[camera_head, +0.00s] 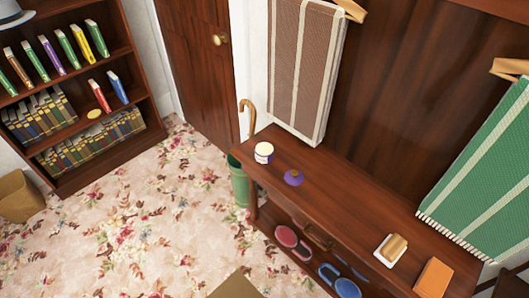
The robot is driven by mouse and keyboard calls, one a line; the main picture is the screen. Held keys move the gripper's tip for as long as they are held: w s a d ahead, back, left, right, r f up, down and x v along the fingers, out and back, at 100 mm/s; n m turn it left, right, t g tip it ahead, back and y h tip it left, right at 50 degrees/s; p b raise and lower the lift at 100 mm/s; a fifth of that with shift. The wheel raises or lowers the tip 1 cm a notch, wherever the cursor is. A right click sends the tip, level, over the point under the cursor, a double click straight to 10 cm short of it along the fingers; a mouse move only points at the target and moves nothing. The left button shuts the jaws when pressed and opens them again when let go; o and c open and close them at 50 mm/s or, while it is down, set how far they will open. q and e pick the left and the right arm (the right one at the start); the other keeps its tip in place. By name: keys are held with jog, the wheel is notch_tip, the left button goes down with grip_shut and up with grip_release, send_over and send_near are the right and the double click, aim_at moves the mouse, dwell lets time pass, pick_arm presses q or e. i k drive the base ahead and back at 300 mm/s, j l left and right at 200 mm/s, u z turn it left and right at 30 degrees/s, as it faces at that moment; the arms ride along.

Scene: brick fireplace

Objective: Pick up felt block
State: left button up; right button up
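No gripper of mine is in the head view. Several small items sit on the dark wooden bench (340,200). A white block with a tan wooden-looking top (391,249) lies towards its right end; it may be the felt block, but I cannot tell for sure. An orange rectangular block (433,278) lies just right of it, apart from it. A purple round item with a brown knob (293,177) and a white jar with a dark label (264,153) stand at the bench's left end.
Slippers (286,236) lie on the shelf under the bench top. A green bin (239,185) with a cane (246,115) stands at the bench's left end. Striped blankets, brown (298,75) and green (490,165), hang behind. A bookcase (85,90) stands left. Floral carpet is open.

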aim_at(395, 246)
jog(key=z, duration=1.45)
